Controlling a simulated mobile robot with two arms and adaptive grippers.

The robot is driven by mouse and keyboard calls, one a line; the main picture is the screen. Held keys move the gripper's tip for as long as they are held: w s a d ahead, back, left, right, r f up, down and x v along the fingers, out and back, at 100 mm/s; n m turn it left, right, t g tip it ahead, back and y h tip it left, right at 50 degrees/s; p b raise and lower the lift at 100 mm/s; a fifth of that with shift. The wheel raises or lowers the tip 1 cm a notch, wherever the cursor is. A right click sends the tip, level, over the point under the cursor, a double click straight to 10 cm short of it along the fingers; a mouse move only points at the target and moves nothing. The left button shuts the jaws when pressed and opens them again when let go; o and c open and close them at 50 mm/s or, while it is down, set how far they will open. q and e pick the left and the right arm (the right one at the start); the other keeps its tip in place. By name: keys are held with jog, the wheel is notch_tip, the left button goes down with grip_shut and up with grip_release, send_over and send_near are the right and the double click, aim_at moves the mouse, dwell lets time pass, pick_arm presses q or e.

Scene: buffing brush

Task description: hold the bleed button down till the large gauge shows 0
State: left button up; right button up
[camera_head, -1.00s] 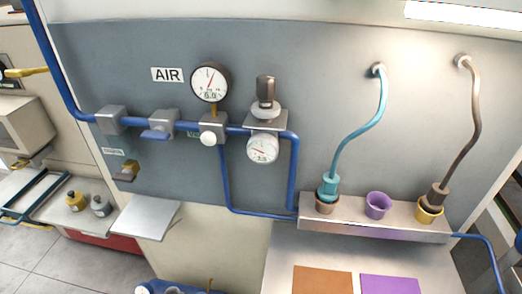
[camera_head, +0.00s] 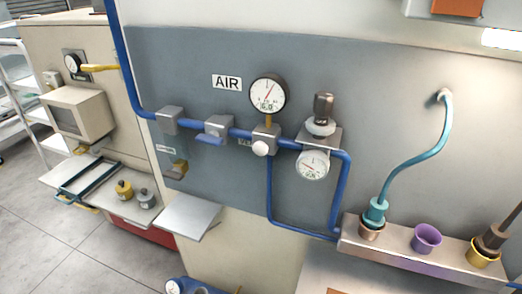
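The large gauge (camera_head: 268,93) is a round white dial with a black rim on the blue air line. Its display appears to read 6.0 and its needle points up and to the right. Below it, a round white button (camera_head: 261,148) sticks out from a grey block (camera_head: 266,135) on the pipe; it looks like the bleed button. A small label beside it is partly hidden and too small to read. Nothing touches the button. Neither of my grippers is in view.
A regulator with a dark knob (camera_head: 323,105) and a smaller gauge (camera_head: 313,165) sits right of the button. A blue-handled valve (camera_head: 217,129) is to the left. A small grey shelf (camera_head: 188,216) juts out below. A ledge (camera_head: 400,263) with coloured cups and hoses is at right.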

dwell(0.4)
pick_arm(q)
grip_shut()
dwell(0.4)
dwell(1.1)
